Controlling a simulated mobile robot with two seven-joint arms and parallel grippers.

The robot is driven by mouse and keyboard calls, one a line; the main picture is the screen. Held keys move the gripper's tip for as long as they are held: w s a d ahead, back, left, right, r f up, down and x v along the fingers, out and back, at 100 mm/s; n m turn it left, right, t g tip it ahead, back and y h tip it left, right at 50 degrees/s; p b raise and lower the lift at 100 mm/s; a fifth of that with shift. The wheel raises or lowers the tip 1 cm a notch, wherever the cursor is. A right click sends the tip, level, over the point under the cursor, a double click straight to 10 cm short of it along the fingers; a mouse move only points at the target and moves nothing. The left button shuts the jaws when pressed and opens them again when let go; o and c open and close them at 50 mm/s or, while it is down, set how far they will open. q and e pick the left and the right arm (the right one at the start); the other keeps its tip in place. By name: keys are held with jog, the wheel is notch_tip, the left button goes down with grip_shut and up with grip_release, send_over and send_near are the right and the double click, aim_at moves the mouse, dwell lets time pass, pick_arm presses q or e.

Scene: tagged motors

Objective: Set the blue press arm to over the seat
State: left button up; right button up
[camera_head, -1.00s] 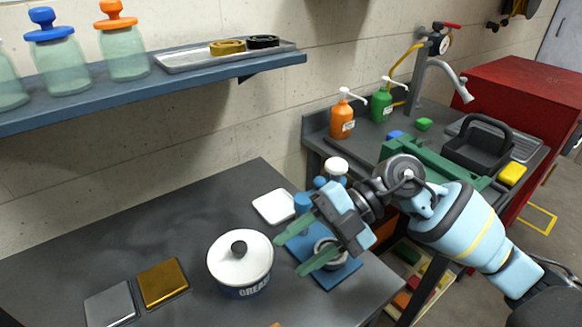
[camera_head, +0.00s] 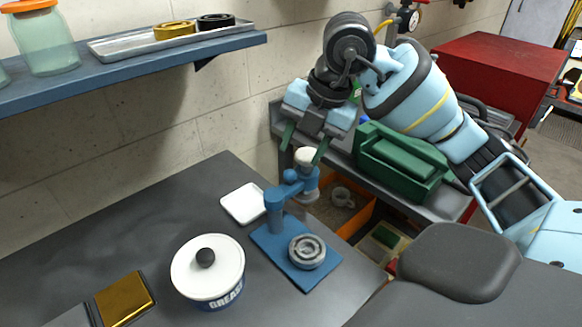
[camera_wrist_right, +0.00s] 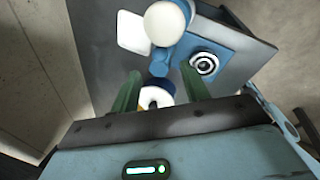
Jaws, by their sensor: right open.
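The blue press has a flat base plate (camera_head: 267,246) on the workbench, with a round grey seat (camera_head: 307,252) on it. Its blue press arm (camera_head: 290,188) reaches from the post toward the back right, off to the side of the seat. A white knob (camera_head: 304,156) tops the arm's end. My right gripper (camera_head: 304,145) is open, fingers pointing down, close to the knob; I cannot tell whether they touch. The right wrist view shows the knob (camera_wrist_right: 165,22), the seat (camera_wrist_right: 204,64) and the green fingers apart (camera_wrist_right: 162,90). My left gripper is not in view.
A white grease pot (camera_head: 208,270) stands left of the press, and a white dish (camera_head: 243,203) lies behind it. A gold block (camera_head: 124,298) is at front left. A green case (camera_head: 403,160) and a red cabinet (camera_head: 500,75) are to the right. A shelf (camera_head: 120,64) hangs above.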

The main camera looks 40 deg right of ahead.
aim_at(292, 171)
jog(key=shift+x, duration=3.15)
grip_shut()
